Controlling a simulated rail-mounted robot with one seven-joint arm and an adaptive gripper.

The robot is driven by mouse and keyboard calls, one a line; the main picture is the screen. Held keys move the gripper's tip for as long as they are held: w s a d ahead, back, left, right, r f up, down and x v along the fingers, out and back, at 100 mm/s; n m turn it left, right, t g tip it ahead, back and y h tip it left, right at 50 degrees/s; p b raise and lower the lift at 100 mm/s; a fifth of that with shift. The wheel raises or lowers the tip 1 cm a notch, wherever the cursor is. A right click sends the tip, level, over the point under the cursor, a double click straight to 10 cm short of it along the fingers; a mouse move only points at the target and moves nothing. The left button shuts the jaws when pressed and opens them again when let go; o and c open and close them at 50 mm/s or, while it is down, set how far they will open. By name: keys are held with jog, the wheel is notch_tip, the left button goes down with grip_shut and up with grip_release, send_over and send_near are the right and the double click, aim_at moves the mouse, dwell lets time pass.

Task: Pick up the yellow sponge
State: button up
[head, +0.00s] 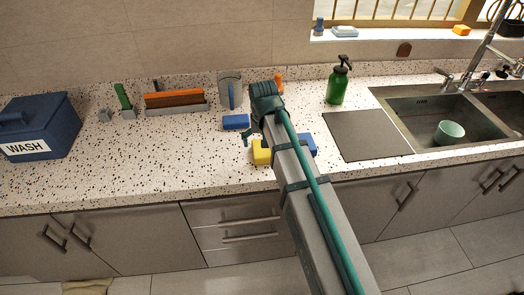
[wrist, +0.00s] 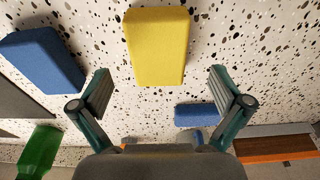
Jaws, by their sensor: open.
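The yellow sponge (head: 262,153) lies on the speckled counter, partly hidden by my arm in the head view. In the wrist view the yellow sponge (wrist: 157,45) is whole, at the top middle. My gripper (wrist: 160,78) is open and empty, its two fingers spread wide to the left and right of the sponge's near end. Whether the fingers are level with the sponge or above it cannot be told.
A blue sponge (head: 236,122) lies left of my arm, and another blue sponge (head: 309,146) lies right of it, close to the yellow one. A green bottle (head: 338,82), a grey board (head: 367,135) and a sink (head: 425,110) stand right. A blue WASH box (head: 42,125) is far left.

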aim_at(262, 151)
jog(key=shift+w+f+p, duration=0.25)
jog(key=shift+f+p, duration=0.2)
jog(key=shift+f, duration=0.75)
jog(key=shift+w+f+p, duration=0.2)
jog(key=shift+f+p, duration=0.25)
jog(key=shift+f, duration=0.7)
jog(key=c, duration=1)
jog(key=shift+r, duration=0.15)
jog(key=shift+c, duration=0.2)
